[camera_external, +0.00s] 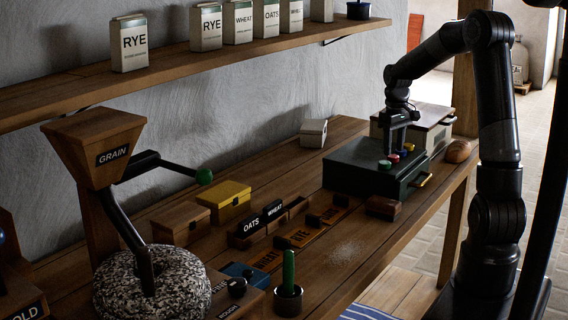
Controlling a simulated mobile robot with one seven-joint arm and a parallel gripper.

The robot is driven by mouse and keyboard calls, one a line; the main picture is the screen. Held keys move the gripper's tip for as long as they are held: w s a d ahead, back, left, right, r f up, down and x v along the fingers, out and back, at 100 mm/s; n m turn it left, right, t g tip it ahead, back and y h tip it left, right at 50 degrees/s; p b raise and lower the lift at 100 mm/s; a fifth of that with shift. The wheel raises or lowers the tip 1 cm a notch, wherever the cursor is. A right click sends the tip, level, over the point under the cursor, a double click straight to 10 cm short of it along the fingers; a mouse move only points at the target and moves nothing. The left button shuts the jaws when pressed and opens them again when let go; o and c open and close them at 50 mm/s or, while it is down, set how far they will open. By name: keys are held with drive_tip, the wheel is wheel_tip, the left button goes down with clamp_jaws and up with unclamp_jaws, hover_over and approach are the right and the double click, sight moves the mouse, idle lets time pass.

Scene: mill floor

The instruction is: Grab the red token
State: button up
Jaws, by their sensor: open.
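The red token (394,158) is a small round piece on top of the dark green box (357,172) at the right part of the bench. A green token (384,165) lies to its left and front, and a yellow token (408,147) to its right. My gripper (391,146) points down over the box top, open, with its fingers right by the red token. From this angle I cannot tell whether the fingers are around it, touching it or behind it.
A light box (433,117) with a dark handle stands behind the green box. A bread roll (458,151) sits at the right bench end, and a brown block (383,207) in front. A wooden shelf (170,65) with grain packets runs above the left.

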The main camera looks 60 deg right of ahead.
wheel_tip(320, 180, down, 2)
drive_tip(key=shift+f, duration=0.2)
drive_tip(key=c, duration=0.7)
